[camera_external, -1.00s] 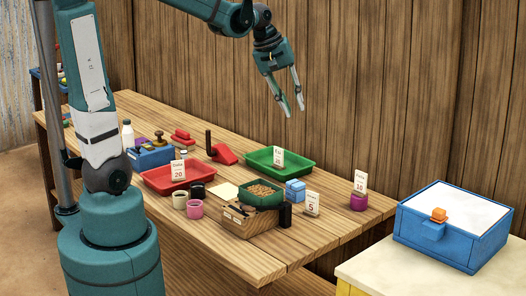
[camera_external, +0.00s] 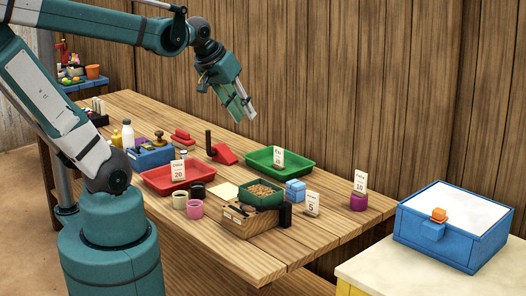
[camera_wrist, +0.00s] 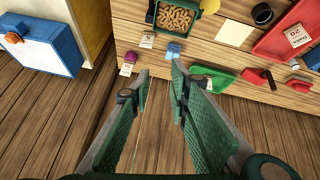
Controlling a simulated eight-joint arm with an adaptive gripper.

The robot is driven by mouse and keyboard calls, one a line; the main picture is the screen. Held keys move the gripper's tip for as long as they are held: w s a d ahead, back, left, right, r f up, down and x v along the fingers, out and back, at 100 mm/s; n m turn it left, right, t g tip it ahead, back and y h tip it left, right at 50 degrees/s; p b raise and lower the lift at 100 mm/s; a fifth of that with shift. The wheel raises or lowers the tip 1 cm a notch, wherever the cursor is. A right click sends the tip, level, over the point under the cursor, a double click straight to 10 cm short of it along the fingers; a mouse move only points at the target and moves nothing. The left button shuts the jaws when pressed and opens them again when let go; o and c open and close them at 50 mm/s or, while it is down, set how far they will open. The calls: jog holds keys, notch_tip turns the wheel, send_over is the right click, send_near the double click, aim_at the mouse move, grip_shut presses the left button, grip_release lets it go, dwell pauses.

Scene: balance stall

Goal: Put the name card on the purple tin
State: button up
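Small white cards with print show on the table; I cannot tell which is the name card. One, marked 5 (camera_external: 312,203), stands by the wooden box and shows in the wrist view (camera_wrist: 149,40). A card marked 20 (camera_external: 178,171) is at the red tray, and one (camera_external: 278,157) is at the green tray. My gripper (camera_external: 246,117) is open and empty, high above the table; its fingers (camera_wrist: 158,80) are spread apart.
The red tray (camera_external: 155,184) and green tray (camera_external: 310,167) lie on the table. The wooden box (camera_external: 236,222) bears a green tub of brown pieces. Cups (camera_external: 195,210) and a small blue block (camera_external: 295,185) stand close by. A blue drawer box (camera_external: 470,218) stands at right.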

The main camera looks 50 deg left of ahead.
jog(key=shift+s+a+f+m+t, duration=0.2)
jog(key=shift+s+f+m, duration=0.15)
jog(key=shift+s, duration=0.4)
jog(key=shift+s+a+f+m+t, duration=0.15)
jog(key=shift+s+f+m, duration=0.2)
jog(key=shift+s, duration=0.45)
jog(key=shift+s+a+f+m+t, duration=0.1)
jog(key=shift+s+a+f+m, duration=0.1)
jog(key=shift+s+m, duration=0.4)
